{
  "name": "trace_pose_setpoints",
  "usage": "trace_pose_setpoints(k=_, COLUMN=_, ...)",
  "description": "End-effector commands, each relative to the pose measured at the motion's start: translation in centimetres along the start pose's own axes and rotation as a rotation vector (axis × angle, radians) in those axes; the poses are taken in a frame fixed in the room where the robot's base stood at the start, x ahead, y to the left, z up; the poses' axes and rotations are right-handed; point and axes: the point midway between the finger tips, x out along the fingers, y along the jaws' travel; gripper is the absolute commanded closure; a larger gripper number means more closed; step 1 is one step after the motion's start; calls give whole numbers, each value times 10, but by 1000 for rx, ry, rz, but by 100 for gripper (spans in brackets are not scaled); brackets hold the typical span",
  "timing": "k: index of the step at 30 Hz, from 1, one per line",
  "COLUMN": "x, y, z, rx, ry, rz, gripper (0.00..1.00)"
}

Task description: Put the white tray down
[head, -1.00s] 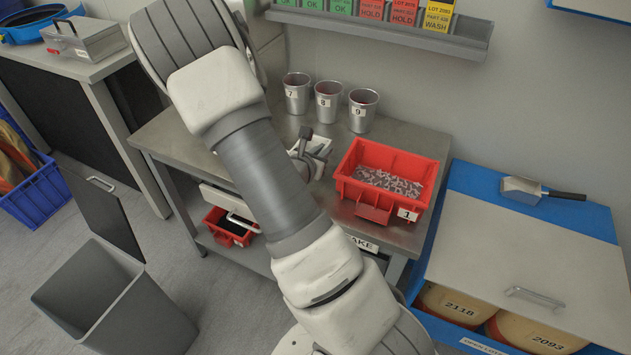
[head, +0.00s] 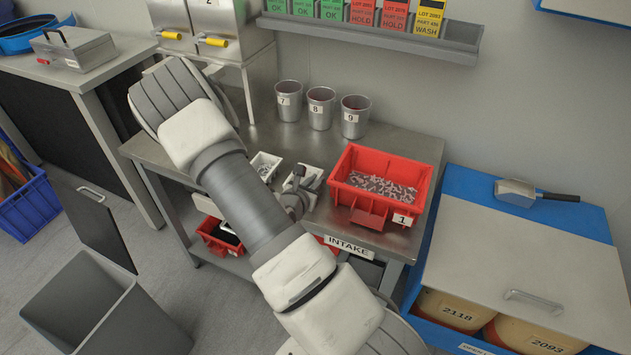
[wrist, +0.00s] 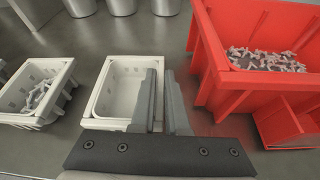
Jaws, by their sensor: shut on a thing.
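A white tray (wrist: 106,123) is held at its right wall between the two fingers of my gripper (wrist: 166,85). The tray looks empty and about level in the wrist view. In the head view, the tray (head: 313,171) is partly covered by my gripper (head: 299,180), over the steel bench left of the red bin. I cannot tell whether its base touches the bench. A second white tray (wrist: 22,101) with small metal parts in it stands to the left; it also shows in the head view (head: 265,166).
Metal cups (head: 320,108) numbered 7, 8 and 9 stand at the back of the bench. Bare steel (wrist: 150,38) lies between cups and trays.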

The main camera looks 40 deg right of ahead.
Motion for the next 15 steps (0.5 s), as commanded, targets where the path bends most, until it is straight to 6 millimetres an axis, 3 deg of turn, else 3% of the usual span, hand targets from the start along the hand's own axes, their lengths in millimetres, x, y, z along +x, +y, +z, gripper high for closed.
trace_pose_setpoints(k=5, x=2, y=-1, z=-5, rx=0, ry=0, rz=0, gripper=100)
trace_pose_setpoints(k=6, x=1, y=0, z=-3, rx=-1, ry=0, rz=0, gripper=80)
trace_pose_setpoints(k=10, x=1, y=0, z=-3, rx=-1, ry=1, rz=0, gripper=58)
trace_pose_setpoints(k=15, x=1, y=0, z=-3, rx=-1, ry=1, rz=0, gripper=58)
